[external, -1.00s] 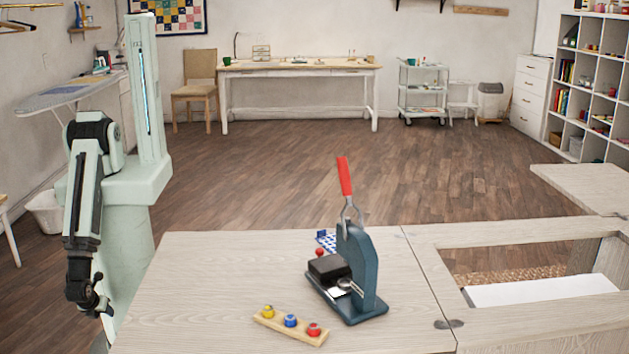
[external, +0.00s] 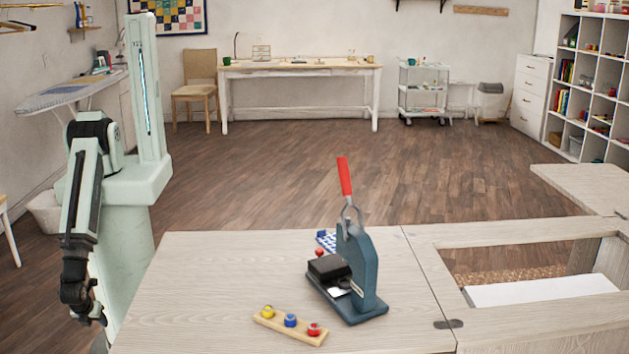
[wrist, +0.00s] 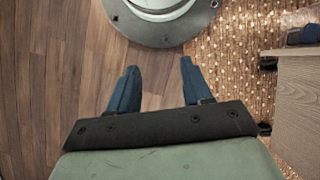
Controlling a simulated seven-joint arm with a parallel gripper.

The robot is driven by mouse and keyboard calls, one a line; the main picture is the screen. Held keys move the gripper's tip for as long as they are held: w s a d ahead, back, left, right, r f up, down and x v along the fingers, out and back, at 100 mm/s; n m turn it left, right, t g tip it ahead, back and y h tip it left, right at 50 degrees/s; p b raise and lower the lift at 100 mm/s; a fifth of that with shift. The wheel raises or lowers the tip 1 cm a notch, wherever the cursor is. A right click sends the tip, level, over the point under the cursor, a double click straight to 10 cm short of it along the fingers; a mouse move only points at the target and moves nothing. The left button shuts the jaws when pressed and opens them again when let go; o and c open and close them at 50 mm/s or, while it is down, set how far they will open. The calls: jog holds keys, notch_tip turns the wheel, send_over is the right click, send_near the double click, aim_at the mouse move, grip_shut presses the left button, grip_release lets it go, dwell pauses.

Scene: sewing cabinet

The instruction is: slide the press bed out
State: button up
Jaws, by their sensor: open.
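The press stands on the near wooden table in the external view, with a dark blue frame (external: 362,270) and a raised red lever (external: 344,176). A black block (external: 328,267) sits at its left side, with a small red knob (external: 320,252) by it. A pale plate (external: 337,292) shows at the press's foot; I cannot tell how far the bed is in or out. My gripper (external: 92,312) hangs left of the table, well apart from the press. In the wrist view my gripper (wrist: 158,78) is open and empty, its two blue fingers spread above the floor.
A wooden strip (external: 268,322) with yellow, blue and red buttons lies in front of the press. A blue-and-white checked piece (external: 326,240) lies behind it. The table's left part is clear. A table edge (wrist: 298,105) shows right of my gripper in the wrist view.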

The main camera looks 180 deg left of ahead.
jog(key=w+r+n+t, duration=0.1)
jog(key=w+r+t, duration=0.35)
jog(key=w, duration=0.75)
jog(key=w+a+r+n+t+h, duration=0.1)
jog(key=w+r+t, duration=0.1)
jog(key=w+r, duration=0.75)
jog(key=w+r+t, duration=0.3)
jog(key=w+r, duration=0.2)
jog(key=w, duration=0.9)
jog(key=w+a+r+n+t, duration=0.1)
jog(key=w+r+t, duration=0.1)
jog(key=w+r, duration=0.5)
jog(key=w+a+r+t, duration=0.2)
jog(key=w+r, duration=0.1)
jog(key=r, duration=0.8)
jog(key=w+a+r+n+t, duration=0.1)
jog(key=w+r+t, duration=0.1)
jog(key=w+r, duration=0.5)
jog(key=a+r, duration=0.8)
jog(key=r, duration=0.1)
jog(key=s+a+g+y, duration=0.2)
jog(key=a, duration=1.8)
jog(key=g, duration=0.8)
send_over(320, 249)
jog(key=shift+h, duration=0.4)
notch_tip(320, 249, down, 14)
jog(key=shift+w+r, duration=0.1)
jog(key=shift+r, duration=0.1)
